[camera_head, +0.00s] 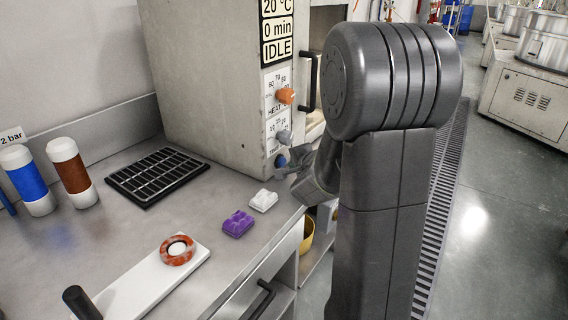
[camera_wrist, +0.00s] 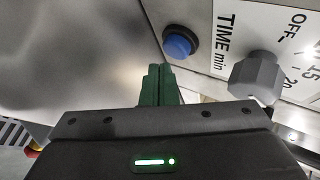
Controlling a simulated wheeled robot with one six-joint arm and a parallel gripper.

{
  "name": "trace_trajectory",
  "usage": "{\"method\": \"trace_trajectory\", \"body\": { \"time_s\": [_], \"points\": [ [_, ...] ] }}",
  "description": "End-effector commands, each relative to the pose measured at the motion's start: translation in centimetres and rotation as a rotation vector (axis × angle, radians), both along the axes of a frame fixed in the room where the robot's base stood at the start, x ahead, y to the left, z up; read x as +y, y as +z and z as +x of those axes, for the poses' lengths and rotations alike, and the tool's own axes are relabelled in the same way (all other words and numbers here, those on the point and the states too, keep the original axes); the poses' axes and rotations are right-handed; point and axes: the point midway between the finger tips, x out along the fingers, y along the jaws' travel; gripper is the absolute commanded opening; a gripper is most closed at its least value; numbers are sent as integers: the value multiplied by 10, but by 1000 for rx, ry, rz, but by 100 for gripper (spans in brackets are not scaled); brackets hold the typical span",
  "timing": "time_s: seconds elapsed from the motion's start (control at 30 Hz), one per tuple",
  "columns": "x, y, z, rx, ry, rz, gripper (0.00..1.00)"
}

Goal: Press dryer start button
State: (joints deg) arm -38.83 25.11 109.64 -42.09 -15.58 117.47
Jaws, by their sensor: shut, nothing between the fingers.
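The dryer (camera_head: 205,75) is a pale grey cabinet on the bench. Its display reads 20 °C, 0 min, IDLE. A round blue button (camera_head: 281,160) sits low on its front panel, below a grey time knob (camera_head: 284,137) and an orange heat knob (camera_head: 286,95). In the wrist view the blue button (camera_wrist: 179,42) sits in a dark ring, with the grey knob (camera_wrist: 256,76) to its right. My gripper (camera_wrist: 158,72) is shut and empty, its green fingertips just below the button in the picture. Contact cannot be made out. In the head view my arm partly hides the gripper.
On the bench lie a black rack (camera_head: 157,177), a purple block (camera_head: 237,223), a white block (camera_head: 263,200) and a white board (camera_head: 140,290) with an orange ring (camera_head: 178,250). Blue and brown bottles (camera_head: 70,172) stand left. A black dryer handle (camera_head: 308,80) sticks out near my arm.

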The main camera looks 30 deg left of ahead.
Motion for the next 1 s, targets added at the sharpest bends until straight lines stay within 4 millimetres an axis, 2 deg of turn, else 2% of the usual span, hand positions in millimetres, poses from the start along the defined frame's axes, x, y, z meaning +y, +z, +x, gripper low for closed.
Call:
{"method": "trace_trajectory", "body": {
  "time_s": [0.73,1.0],
  "points": [
    [0,0,0,0,0,0,0],
    [9,1,0,-1,1,1,0]
  ]
}}
